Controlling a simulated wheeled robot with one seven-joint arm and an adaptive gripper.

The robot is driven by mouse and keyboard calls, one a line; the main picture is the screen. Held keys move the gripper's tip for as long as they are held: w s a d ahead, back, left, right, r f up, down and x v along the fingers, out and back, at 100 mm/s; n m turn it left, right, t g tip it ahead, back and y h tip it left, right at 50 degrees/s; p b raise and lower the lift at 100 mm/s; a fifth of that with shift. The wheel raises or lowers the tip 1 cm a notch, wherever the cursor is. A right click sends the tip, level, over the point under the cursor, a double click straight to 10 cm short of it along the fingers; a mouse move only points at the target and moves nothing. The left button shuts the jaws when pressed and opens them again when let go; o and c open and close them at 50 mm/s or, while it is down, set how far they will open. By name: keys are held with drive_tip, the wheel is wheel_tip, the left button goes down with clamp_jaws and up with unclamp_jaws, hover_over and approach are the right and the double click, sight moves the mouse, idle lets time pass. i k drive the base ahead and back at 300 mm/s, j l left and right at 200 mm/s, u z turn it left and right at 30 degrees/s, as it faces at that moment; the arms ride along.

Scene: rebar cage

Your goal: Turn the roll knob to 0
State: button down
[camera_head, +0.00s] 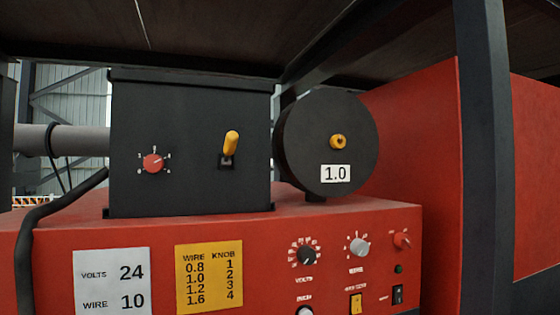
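A small red knob (153,163) with a ring of tiny numbers around it is on the left of the black box's front face (195,185). It is probably the roll knob, though no name shows beside it. Its pale pointer mark seems to lean to the right and slightly up; the exact number is too small to read surely. A 0 seems to stand at its lower left. My gripper is not in view, and nothing touches the knob.
A yellow lever (231,144) stands right of the knob. A black wire drum (310,150) labelled 1.0 is farther right. Below, the red cabinet (240,222) carries placards, dials and switches. A dark post (485,150) stands at right; a dark slab hangs overhead.

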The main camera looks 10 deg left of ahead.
sight(153, 163)
drive_tip(key=u, duration=1.4)
drive_tip(key=i+j+z, duration=0.2)
drive_tip(key=j+z, duration=0.25)
drive_tip(key=i+j+z, duration=0.15)
drive_tip(key=z, duration=0.3)
drive_tip(key=j, duration=0.1)
